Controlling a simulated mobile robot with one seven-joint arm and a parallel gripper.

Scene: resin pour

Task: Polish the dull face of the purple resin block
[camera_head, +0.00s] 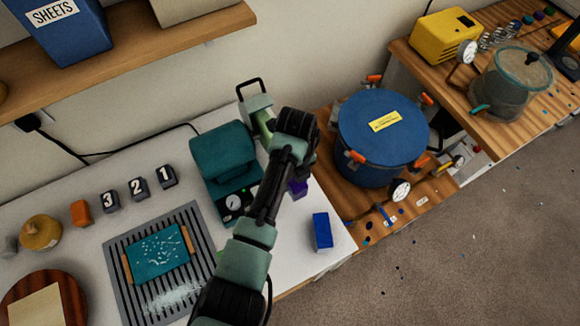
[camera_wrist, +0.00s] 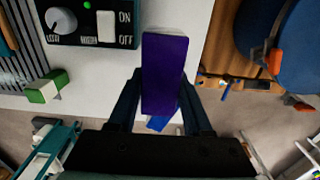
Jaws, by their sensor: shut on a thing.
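The purple resin block (camera_wrist: 164,75) is held upright in the wrist view between the two dark fingers of my gripper (camera_wrist: 163,90), which is shut on it. A pale strip shows at its far end. I cannot tell which face is dull. In the head view a small part of the purple block (camera_head: 298,187) shows beside my arm, right of the teal machine (camera_head: 224,153). The machine's control panel (camera_wrist: 85,22) has a knob, a white ON/OFF switch and a lit green lamp. The block is over the table by the panel. I cannot see it touching the machine.
A blue block (camera_head: 322,231) lies on the white table's right part. A blue pot (camera_head: 372,145) with orange clamps stands further right. Numbered dark blocks (camera_head: 137,187), a slotted grey mat (camera_head: 190,270) with a teal slab (camera_head: 157,252) and an orange block (camera_head: 81,213) lie left.

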